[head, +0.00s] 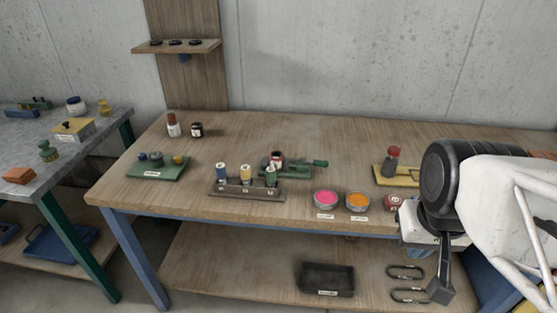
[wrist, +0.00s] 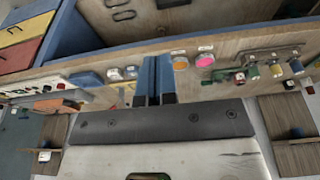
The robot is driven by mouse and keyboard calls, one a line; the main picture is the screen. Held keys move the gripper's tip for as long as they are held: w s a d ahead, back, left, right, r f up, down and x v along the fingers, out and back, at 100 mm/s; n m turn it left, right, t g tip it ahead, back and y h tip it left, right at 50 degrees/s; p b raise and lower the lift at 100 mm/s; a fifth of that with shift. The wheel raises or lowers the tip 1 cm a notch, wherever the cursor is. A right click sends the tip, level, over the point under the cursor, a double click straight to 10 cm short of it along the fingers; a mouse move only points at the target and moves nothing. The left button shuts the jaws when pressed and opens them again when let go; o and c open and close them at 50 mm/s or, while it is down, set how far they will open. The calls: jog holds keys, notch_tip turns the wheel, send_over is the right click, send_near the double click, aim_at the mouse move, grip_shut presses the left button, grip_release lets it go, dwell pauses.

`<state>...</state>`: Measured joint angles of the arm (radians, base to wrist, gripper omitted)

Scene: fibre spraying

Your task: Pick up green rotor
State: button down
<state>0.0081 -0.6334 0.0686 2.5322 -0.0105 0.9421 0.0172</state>
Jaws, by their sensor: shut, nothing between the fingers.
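A brown rack (head: 246,192) on the wooden bench holds a blue-capped, a yellow-capped and a green piece (head: 271,176), the green one at its right end. I cannot tell for certain that this is the green rotor. Another green piece (head: 48,151) stands on the grey table at the left. My gripper (wrist: 157,62) shows in the wrist view with its two bluish fingers together and nothing between them. In the head view my arm is at the right, and the fingers are not clear. The gripper is apart from the rack and both green pieces.
A green tool (head: 305,162) and a small bottle are behind the rack. Pink (head: 325,199) and orange (head: 357,201) tins stand at the bench front, right of the rack. A green tray (head: 157,172) with small parts is at the left. A yellow tray (head: 398,179) holds a red-capped bottle.

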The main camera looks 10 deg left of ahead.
jog(key=c, duration=1.8)
grip_release()
jog(key=o, duration=1.1)
jog(key=shift+o, duration=0.2)
